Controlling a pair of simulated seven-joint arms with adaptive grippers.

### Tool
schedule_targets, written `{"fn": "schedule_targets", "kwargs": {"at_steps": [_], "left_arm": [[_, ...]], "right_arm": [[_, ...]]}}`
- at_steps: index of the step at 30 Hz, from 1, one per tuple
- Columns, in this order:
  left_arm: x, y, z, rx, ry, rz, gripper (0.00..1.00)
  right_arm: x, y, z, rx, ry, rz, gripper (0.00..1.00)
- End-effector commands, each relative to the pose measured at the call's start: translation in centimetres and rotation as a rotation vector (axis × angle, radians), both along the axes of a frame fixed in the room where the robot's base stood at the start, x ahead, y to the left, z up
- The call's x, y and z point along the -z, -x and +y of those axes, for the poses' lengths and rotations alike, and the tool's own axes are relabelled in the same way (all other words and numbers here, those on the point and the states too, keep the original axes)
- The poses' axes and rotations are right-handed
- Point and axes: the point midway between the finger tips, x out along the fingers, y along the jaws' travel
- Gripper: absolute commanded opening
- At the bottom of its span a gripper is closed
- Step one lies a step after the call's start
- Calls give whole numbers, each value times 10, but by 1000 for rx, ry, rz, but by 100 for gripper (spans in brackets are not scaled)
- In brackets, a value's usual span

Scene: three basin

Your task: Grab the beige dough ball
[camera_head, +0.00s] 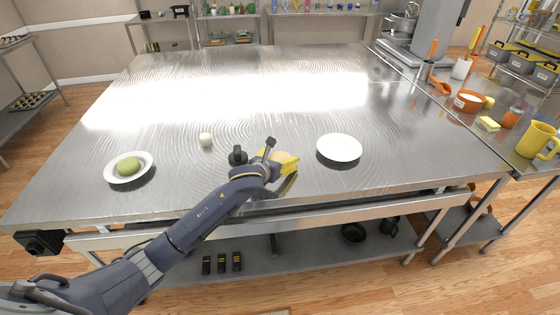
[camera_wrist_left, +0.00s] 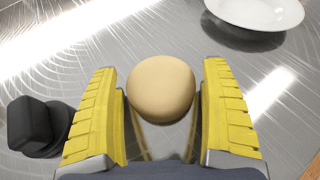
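The beige dough ball (camera_wrist_left: 161,88) sits on the metal table between the two yellow fingers of my left gripper (camera_wrist_left: 162,110), seen in the left wrist view. The fingers are open, one on each side of the ball, with very narrow gaps beside it. In the head view my left gripper (camera_head: 287,163) is low over the table's front part, and its fingers and wrist mostly hide the ball. My right gripper is in neither view.
An empty white plate (camera_head: 339,148) lies to the right. A plate (camera_head: 146,173) with a green ball (camera_head: 129,166) lies at left. A white ball (camera_head: 206,139) and a dark object (camera_wrist_left: 32,125) are nearby. The table's back is clear.

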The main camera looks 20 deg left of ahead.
Motion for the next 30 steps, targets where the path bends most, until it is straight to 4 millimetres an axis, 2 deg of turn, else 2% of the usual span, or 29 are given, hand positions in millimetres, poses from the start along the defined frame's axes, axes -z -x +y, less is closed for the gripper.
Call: {"fn": "schedule_targets", "kwargs": {"at_steps": [2,16,25,30], "left_arm": [[0,0,0,0,0,0,72],[0,0,0,0,0,1,18],[-2,0,0,0,0,0,18],[-12,0,0,0,0,-2,18]], "right_arm": [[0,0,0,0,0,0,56],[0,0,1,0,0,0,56],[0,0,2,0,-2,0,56],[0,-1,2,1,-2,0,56]]}}
